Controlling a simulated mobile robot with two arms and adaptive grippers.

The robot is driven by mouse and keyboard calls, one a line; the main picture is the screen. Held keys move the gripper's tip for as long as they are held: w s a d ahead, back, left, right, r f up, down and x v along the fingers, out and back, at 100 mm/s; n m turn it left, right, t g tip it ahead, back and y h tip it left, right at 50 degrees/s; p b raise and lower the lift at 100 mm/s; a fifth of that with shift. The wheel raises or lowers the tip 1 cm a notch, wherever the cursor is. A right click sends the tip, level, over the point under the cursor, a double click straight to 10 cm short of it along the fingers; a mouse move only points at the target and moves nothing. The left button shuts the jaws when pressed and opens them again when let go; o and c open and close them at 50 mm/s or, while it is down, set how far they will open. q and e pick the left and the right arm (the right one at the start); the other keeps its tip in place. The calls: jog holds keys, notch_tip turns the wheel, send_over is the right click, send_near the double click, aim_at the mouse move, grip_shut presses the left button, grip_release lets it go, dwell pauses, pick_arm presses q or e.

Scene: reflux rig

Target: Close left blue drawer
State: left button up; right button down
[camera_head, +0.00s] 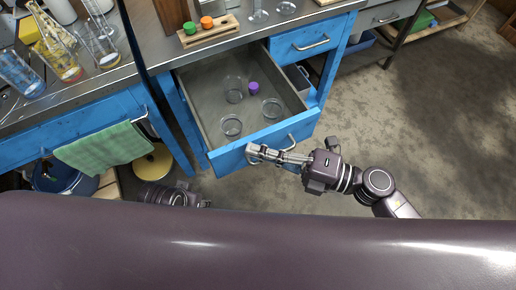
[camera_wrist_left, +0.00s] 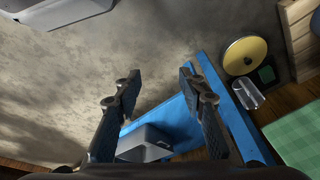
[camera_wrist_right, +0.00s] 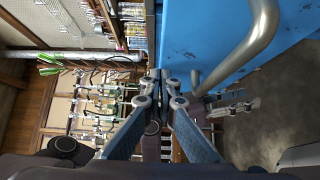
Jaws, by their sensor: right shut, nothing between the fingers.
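The left blue drawer stands pulled out in the head view, its blue front (camera_head: 232,158) towards me and its grey inside (camera_head: 205,90) showing. It holds several clear glass dishes (camera_head: 231,126) and a purple-capped item (camera_head: 253,88). My right gripper (camera_head: 254,153) is shut and empty, close against the drawer front by its metal handle. In the right wrist view its fingers (camera_wrist_right: 154,76) are together beside the blue front (camera_wrist_right: 205,35) and the handle (camera_wrist_right: 248,50); contact is unclear. My left gripper (camera_wrist_left: 158,76) is open and empty; the head view shows it low, left of the drawer.
A smaller blue drawer (camera_head: 290,47) to the right is shut. A green towel (camera_head: 103,147) hangs on the left bench, with flasks (camera_head: 62,62) above. A wooden rack with capped vials (camera_head: 210,34) stands on the worktop. The floor (camera_head: 400,110) at right is clear.

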pick_arm(q)
jog(key=shift+s, duration=0.1)
